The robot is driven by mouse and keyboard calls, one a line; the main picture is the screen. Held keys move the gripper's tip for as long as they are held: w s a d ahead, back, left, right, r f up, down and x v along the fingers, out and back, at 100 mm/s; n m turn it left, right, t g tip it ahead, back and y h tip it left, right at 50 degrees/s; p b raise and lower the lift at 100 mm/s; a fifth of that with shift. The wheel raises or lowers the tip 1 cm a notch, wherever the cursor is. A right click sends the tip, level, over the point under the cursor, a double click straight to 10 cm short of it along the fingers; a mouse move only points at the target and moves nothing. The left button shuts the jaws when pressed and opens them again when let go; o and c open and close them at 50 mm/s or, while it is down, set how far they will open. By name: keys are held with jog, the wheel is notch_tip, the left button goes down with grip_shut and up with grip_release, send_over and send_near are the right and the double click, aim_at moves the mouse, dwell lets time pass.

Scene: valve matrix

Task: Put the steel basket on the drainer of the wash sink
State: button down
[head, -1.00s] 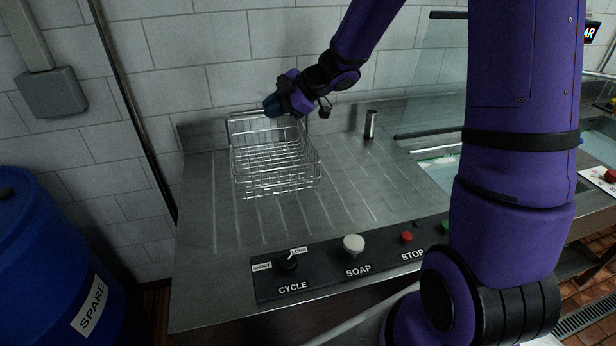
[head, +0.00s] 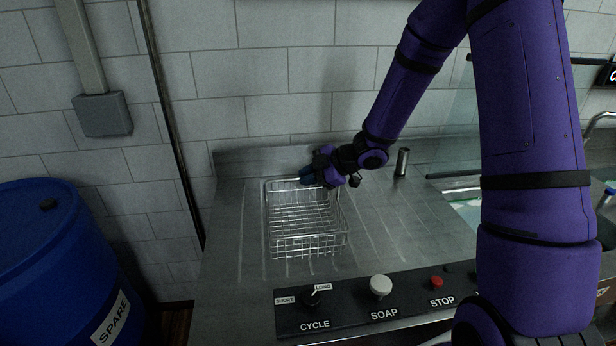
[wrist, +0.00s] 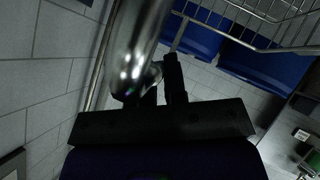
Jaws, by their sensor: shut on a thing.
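The steel basket (head: 303,216) is a wire basket over the ribbed steel drainer (head: 385,238) in the head view. It looks level and low over the drainer; I cannot tell whether its base touches. My gripper (head: 309,178) is at the basket's back rim, shut on it. In the wrist view a thick shiny bar (wrist: 135,50) of the basket runs up from between my fingers (wrist: 160,85), and part of its wire mesh (wrist: 255,25) shows at the upper right. My fingertips are partly hidden in the head view.
A panel (head: 375,299) with the cycle knob (head: 311,298), soap button (head: 381,286) and red stop button (head: 437,283) lies in front. A short steel post (head: 402,162) stands right of my gripper. A tiled wall rises behind; a blue drum (head: 62,265) stands at left.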

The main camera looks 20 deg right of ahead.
jog(key=c, duration=1.6)
grip_release()
jog(key=shift+f, duration=0.15)
jog(key=o, duration=0.4)
jog(key=shift+o, duration=0.2)
